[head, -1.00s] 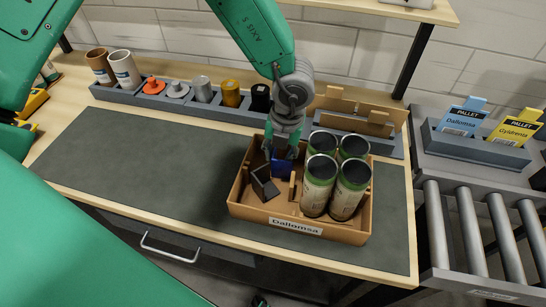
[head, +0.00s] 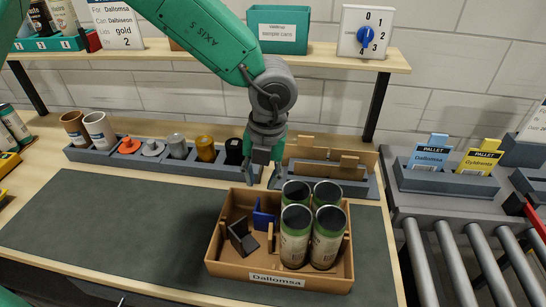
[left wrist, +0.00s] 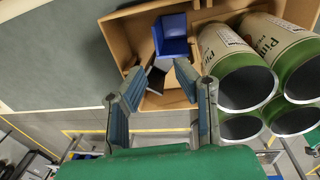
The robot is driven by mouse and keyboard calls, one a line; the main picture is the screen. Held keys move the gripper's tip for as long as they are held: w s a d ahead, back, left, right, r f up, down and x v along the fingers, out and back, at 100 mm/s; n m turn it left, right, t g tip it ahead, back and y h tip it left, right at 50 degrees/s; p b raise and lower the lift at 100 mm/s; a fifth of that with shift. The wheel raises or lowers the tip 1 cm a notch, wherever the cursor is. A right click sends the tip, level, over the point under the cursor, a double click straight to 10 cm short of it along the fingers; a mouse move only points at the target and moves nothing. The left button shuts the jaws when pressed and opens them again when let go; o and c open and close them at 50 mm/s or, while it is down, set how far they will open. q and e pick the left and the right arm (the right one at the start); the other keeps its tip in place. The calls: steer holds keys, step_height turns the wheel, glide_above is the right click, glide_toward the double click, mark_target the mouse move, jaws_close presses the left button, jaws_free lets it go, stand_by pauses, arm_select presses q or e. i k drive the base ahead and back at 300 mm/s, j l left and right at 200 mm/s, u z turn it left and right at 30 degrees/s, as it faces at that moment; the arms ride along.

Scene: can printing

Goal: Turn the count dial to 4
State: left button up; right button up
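The count dial (head: 366,36) is a blue knob on a white panel marked 0, 1, 2, 3 and 4, standing on the upper shelf at the right. The knob is small, and I cannot tell which number it points to. My left gripper (head: 263,180) is in front of the back rack, above the rear of the cardboard box, well below and left of the dial. In the left wrist view, its two fingers (left wrist: 160,88) are apart with nothing between them. My right gripper is not in view.
The box (head: 279,279) labelled Dallomsa holds several green-labelled cans (head: 296,236), a blue piece (head: 263,219) and a dark piece (head: 241,237). The shelf edge (head: 205,57) runs below the dial. A teal bin (head: 284,31) stands left of the dial. The mat's left side (head: 110,225) is clear.

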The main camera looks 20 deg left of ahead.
mark_target(365, 35)
steer(key=k, duration=1)
